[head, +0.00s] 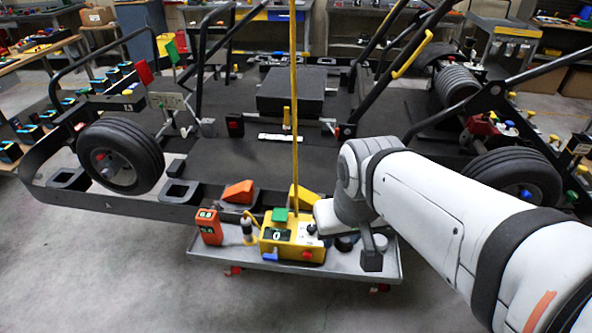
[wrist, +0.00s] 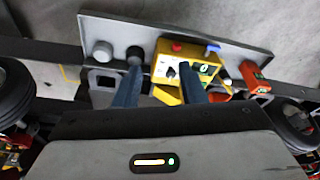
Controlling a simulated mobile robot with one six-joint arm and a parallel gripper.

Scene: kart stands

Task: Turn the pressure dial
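A yellow control box (head: 291,243) sits on a grey tray in the head view, with a small black dial (head: 311,229) on its right side. In the wrist view the yellow box (wrist: 203,55) is seen from the other side, and the black dial (wrist: 170,72) shows on its white panel. My gripper (wrist: 159,67) is open, with two dark fingers apart and nothing seen between them but the view of the dial side of the box. The fingers seem above the box; contact cannot be told. In the head view my wrist hides part of the tray and the fingertips are unclear.
An orange-red meter (head: 210,227) stands left of the box. A round grey piece (wrist: 103,51) is on the tray (wrist: 222,36). The kart frame (head: 130,208) lies behind.

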